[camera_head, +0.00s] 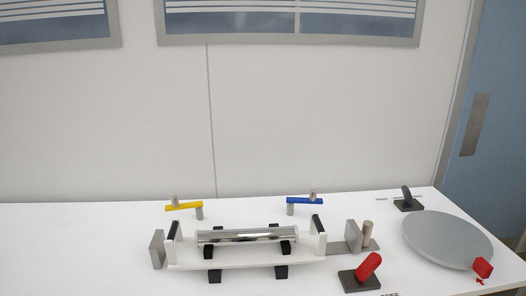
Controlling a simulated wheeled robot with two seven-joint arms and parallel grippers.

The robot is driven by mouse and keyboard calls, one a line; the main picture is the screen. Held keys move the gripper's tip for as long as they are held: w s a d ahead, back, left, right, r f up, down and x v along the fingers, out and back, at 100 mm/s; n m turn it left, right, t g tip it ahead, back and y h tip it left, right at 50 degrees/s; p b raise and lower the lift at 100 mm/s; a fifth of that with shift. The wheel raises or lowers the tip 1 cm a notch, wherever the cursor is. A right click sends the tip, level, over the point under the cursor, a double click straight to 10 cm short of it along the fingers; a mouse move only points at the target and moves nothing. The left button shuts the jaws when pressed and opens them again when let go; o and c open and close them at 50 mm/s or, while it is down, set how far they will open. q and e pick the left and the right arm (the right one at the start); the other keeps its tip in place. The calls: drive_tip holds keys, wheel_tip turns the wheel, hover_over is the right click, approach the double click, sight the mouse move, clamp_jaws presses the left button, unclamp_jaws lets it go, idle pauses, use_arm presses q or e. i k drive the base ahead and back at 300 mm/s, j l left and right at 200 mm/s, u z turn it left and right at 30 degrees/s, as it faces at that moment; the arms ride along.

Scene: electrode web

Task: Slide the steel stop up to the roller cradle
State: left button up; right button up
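A chrome roller (222,238) lies across the white roller cradle (215,264) on the white table. The cradle has upright ends with black tops and several black feet. To its right is the steel stop (351,234), an upright block on a flat steel plate (350,248) with a round post (367,232) beside it. The block stands a short gap from the cradle's right end, while the plate's left edge reaches close to that end. Another upright steel block (157,249) is at the cradle's left end. Neither of my grippers shows in the head view.
A red-handled lever (368,266) sits front right of the cradle. Behind are a yellow bar (184,206) and a blue bar (304,200) on posts. At right are a grey disc (447,240), a red block (482,267) and a dark lever (407,199). The table's front left is clear.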

sight(355, 238)
drive_tip(key=i, duration=0.75)
drive_tip(key=z, duration=1.9)
